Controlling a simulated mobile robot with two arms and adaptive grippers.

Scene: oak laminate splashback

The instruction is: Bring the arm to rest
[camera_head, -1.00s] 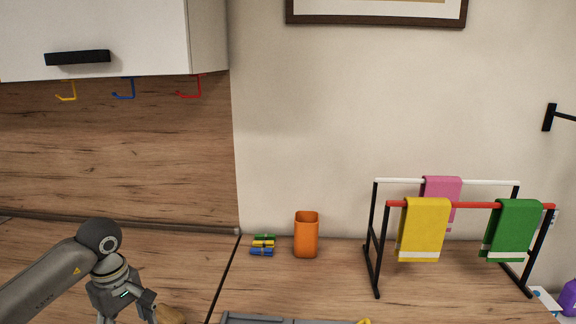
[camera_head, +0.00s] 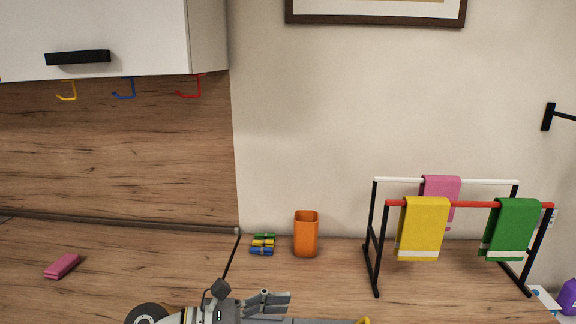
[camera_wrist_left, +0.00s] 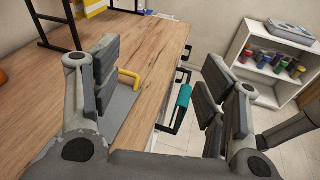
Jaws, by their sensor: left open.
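My left gripper (camera_head: 274,302) is low in the middle of the head view, over the front part of the wooden counter, with its fingers pointing right. In the left wrist view the left gripper (camera_wrist_left: 155,88) is open, its two padded fingers wide apart with nothing held between them. Past the fingers the wrist view shows the counter's front edge. My right gripper is in neither view.
A grey tray (camera_wrist_left: 122,106) with a yellow handle (camera_wrist_left: 129,79) lies near the left gripper. An orange cup (camera_head: 306,236), several coloured clips (camera_head: 262,244) and a towel rack (camera_head: 376,250) stand behind. A teal cloth (camera_wrist_left: 180,107) hangs below the counter edge.

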